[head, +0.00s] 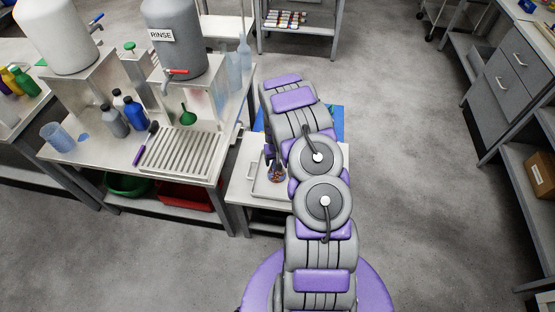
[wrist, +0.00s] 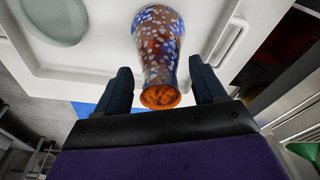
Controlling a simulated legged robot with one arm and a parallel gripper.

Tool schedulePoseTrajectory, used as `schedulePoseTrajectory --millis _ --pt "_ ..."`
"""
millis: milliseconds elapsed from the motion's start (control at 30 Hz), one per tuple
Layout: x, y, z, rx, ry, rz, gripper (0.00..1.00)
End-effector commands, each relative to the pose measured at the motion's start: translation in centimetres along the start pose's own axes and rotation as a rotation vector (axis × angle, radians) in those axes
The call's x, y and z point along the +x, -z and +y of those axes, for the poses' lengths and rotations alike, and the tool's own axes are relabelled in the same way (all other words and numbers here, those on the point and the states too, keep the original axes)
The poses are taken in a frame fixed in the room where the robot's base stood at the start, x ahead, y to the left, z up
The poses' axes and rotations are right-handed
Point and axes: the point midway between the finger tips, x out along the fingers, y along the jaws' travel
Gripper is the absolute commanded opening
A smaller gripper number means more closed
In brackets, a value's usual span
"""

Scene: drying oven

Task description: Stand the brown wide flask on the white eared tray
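A brown-orange flask with white and blue speckles (wrist: 158,45) is over the white tray (wrist: 105,60) in the wrist view. Its orange mouth points toward my gripper and its wider body lies toward the tray. Whether its base touches the tray is hard to tell. My gripper (wrist: 163,88) is open, with one dark finger on each side of the flask's neck and visible gaps between. In the head view the flask (head: 277,175) shows small beside my arm, over the tray (head: 262,187), partly hidden by the arm. The tray has a raised handle-like ear at its side.
A pale round shape (wrist: 52,18) lies on the tray side in the wrist view. A blue mat (head: 339,122) lies behind my arm. A bench with a drain rack (head: 182,150), bottles and a grey RINSE tank (head: 176,42) stands left. The floor at right is clear.

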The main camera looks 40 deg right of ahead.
Motion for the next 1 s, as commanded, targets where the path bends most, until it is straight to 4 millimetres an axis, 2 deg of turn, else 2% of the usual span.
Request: schedulePoseTrajectory --millis 267,467,567,900,1000 --pt "-0.1 0.1 0.2 0.0 0.003 -0.003 0.7" --pt "-1.7 0.1 0.2 0.001 0.003 -0.003 0.7" --pt "-3.1 0.0 0.2 0.0 0.004 -0.005 0.7" --pt "-9.8 0.2 0.1 0.0 0.001 0.002 0.7" --pt "-11.1 0.2 0.2 0.0 0.002 -0.001 0.7"
